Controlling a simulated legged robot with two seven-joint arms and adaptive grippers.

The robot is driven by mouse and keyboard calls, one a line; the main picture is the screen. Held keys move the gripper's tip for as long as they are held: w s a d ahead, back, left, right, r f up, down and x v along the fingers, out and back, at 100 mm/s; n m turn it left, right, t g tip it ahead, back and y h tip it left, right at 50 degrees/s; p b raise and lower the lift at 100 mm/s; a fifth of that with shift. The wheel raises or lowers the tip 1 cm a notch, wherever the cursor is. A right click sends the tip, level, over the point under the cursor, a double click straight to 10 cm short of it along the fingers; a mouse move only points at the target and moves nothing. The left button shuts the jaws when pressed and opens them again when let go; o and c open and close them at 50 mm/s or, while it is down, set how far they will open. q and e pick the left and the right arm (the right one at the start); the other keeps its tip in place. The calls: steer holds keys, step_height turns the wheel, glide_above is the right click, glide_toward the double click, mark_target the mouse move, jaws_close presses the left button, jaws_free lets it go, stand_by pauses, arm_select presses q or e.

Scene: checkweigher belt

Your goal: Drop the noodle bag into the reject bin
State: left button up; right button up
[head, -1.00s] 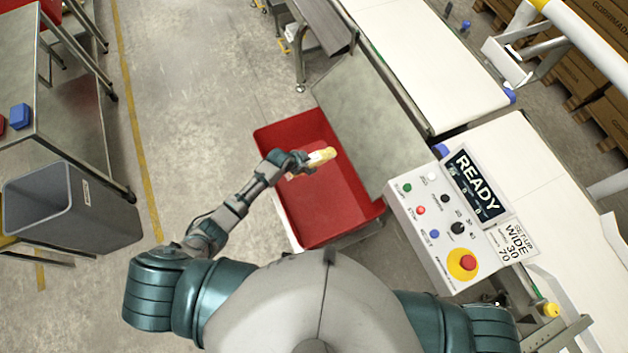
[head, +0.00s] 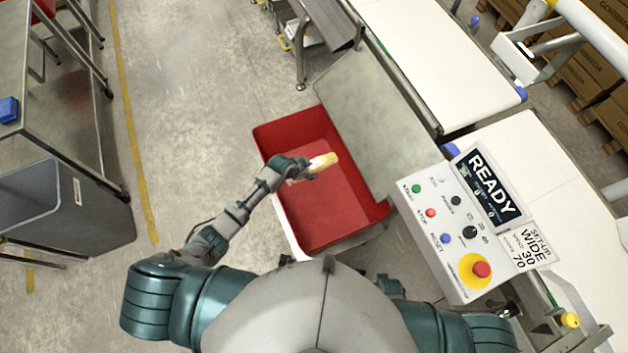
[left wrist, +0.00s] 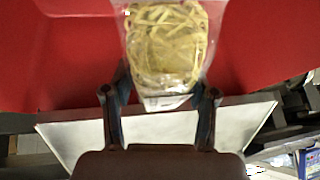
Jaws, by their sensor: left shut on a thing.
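The noodle bag (head: 323,161) is a clear bag of yellow noodles. My left gripper (head: 303,169) is shut on one end of it and holds it above the red reject bin (head: 319,222). In the left wrist view the noodle bag (left wrist: 167,45) sits between the two fingers of my left gripper (left wrist: 160,98), with red bin surface behind it. The bin's visible floor is empty; part of it is hidden by my arm and the bag. My right gripper is not clearly in view.
A grey sloping plate (head: 365,120) stands beside the bin, below the white belt (head: 440,60). The control panel (head: 450,230) with its READY display stands to the right. A grey tub (head: 60,215) and a metal table (head: 60,110) are at the left.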

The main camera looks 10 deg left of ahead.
arm_select(q)
steer(key=shift+d+r, duration=0.1)
steer(key=shift+d, duration=0.65)
steer(key=o, duration=1.6)
steer(key=shift+d, duration=0.3)
steer(key=shift+a, duration=0.8)
steer(key=shift+s+a+r, duration=0.1)
steer(key=shift+a, duration=0.05)
steer(key=v, duration=1.1)
steer(key=shift+d+r, duration=0.1)
steer(key=shift+d, duration=0.15)
steer(key=shift+s+a+r, duration=0.1)
steer(key=shift+a, duration=0.2)
steer(key=shift+d, duration=0.1)
